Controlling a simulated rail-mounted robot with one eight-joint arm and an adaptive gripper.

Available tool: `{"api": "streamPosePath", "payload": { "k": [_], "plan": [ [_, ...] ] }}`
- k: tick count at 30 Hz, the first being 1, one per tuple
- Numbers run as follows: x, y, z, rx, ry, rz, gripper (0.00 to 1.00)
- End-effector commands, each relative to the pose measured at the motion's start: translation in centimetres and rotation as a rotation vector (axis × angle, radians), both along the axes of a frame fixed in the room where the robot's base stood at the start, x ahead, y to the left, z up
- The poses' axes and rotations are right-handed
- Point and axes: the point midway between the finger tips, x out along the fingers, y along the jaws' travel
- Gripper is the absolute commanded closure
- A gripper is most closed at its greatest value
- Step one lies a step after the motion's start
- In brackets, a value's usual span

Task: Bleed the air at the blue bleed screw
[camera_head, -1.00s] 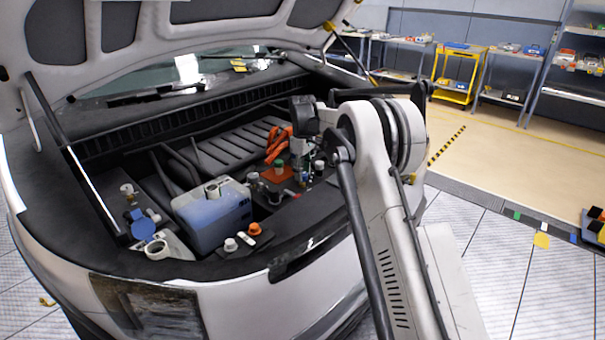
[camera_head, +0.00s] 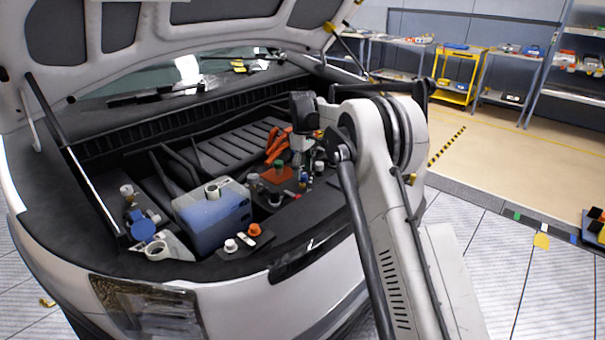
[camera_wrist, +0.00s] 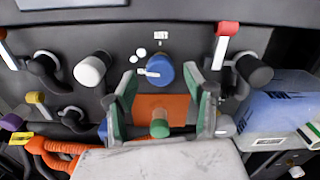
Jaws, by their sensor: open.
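The blue bleed screw (camera_wrist: 160,71) is a round blue knob with a pale bar across it, on a dark panel in the wrist view. My gripper (camera_wrist: 162,82) is open, with one green-and-grey finger on each side of the blue screw in that view. No contact between the fingers and the screw shows, and I cannot tell the height gap. In the head view my gripper (camera_head: 303,172) points down over the engine bay, right of the orange plate (camera_head: 280,175). The screw is too small to make out surely there.
A green cap (camera_wrist: 160,124) sits by the orange plate. A white cap (camera_wrist: 91,70), a black cap (camera_wrist: 254,70) and a red-handled lever (camera_wrist: 225,42) stand close around. The blue coolant tank (camera_head: 213,218) is to the left, under the raised hood (camera_head: 200,38).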

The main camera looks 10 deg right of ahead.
Motion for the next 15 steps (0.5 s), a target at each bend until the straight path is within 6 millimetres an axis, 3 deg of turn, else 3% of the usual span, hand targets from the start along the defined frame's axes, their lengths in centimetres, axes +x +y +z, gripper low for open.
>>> {"api": "streamPosePath", "payload": {
  "k": [9,15],
  "plan": [
    [0.0,0.0,6.3,0.0,0.0,0.0,0.52],
    [0.0,0.0,9.2,0.0,0.0,0.0,0.52]
  ]
}}
